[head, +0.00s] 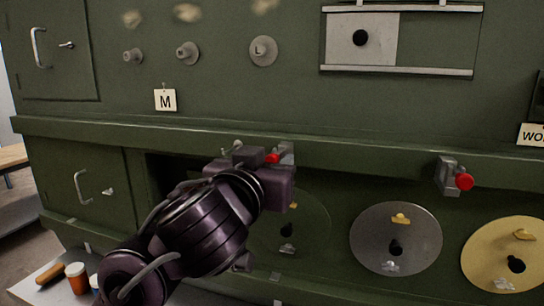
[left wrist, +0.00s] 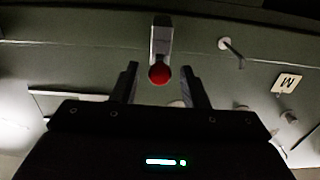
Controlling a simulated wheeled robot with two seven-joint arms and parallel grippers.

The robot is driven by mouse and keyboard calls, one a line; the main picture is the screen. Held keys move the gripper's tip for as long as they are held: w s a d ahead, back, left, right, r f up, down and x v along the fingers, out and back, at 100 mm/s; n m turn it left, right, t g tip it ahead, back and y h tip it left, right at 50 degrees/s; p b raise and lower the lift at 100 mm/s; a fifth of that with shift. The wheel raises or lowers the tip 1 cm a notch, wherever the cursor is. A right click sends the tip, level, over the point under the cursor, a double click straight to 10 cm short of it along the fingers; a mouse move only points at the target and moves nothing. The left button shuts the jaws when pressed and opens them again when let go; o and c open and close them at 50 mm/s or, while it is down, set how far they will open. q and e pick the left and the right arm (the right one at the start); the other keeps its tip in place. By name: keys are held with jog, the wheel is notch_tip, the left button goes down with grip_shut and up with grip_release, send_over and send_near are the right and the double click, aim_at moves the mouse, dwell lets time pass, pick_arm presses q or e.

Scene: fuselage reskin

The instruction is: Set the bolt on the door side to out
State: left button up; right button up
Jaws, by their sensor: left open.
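In the left wrist view this bolt's grey body (left wrist: 161,38) ends in the red knob (left wrist: 159,74), which lies between my two spread fingers (left wrist: 160,80). I see a gap on each side of the knob. The right bolt (head: 447,175) with its red knob (head: 464,181) stands free. My right gripper is not in view.
A lower door (head: 85,185) with a handle is at left, an upper door (head: 50,50) above it. Round discs (head: 395,238) are below the bolts. An M label (head: 165,100) hangs above the ledge (head: 120,130). Bottles (head: 76,278) stand on a table at lower left.

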pick_arm(q)
jog(key=shift+x, duration=0.85)
grip_shut()
